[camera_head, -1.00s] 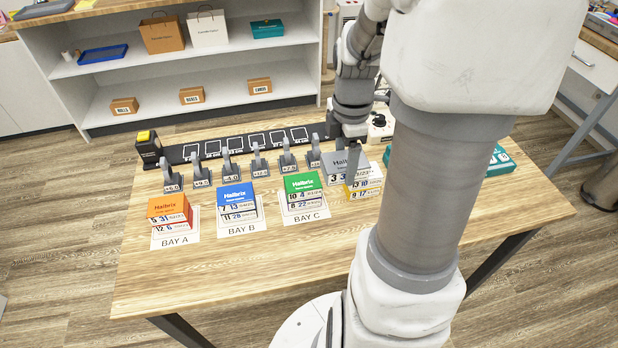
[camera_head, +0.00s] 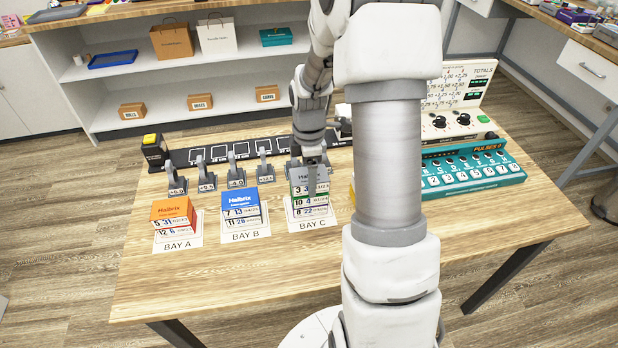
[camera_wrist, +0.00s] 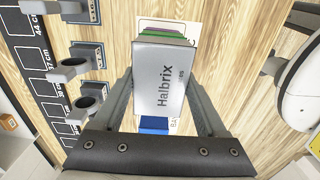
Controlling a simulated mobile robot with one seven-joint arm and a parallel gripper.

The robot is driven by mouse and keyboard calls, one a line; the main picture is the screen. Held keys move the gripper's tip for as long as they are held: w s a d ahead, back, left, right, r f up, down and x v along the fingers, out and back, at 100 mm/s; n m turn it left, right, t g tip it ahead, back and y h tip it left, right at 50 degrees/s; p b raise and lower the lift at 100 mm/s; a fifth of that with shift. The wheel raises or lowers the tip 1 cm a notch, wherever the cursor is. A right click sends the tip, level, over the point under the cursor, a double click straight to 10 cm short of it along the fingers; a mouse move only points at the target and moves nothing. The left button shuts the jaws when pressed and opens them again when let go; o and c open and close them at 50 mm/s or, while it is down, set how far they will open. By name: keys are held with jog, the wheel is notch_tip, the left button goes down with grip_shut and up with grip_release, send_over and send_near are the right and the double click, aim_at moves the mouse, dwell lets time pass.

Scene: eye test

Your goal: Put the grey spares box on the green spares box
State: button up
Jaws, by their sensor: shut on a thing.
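My gripper (camera_head: 312,172) is shut on the grey spares box (camera_head: 322,176), a finger along each side, also in the wrist view (camera_wrist: 160,90). The grey box is level, its Halbrix lid upward, directly above the green spares box (camera_head: 299,203) at Bay C. No gap shows between them in the head view; I cannot tell whether the grey box's weight rests on it. The green box's lid is covered; a green edge (camera_wrist: 166,33) shows beyond the grey box in the wrist view. Another box (camera_head: 299,213) seems to lie under the green one.
The Bay C card (camera_head: 310,226) lies beneath the stack. The blue box (camera_head: 239,203) at Bay B and orange box (camera_head: 173,211) at Bay A stand to the left. Grey upright holders (camera_head: 236,177) stand close behind. The teal pulses panel (camera_head: 470,172) is right. The front tabletop is clear.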

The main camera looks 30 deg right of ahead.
jog(key=shift+f, duration=0.3)
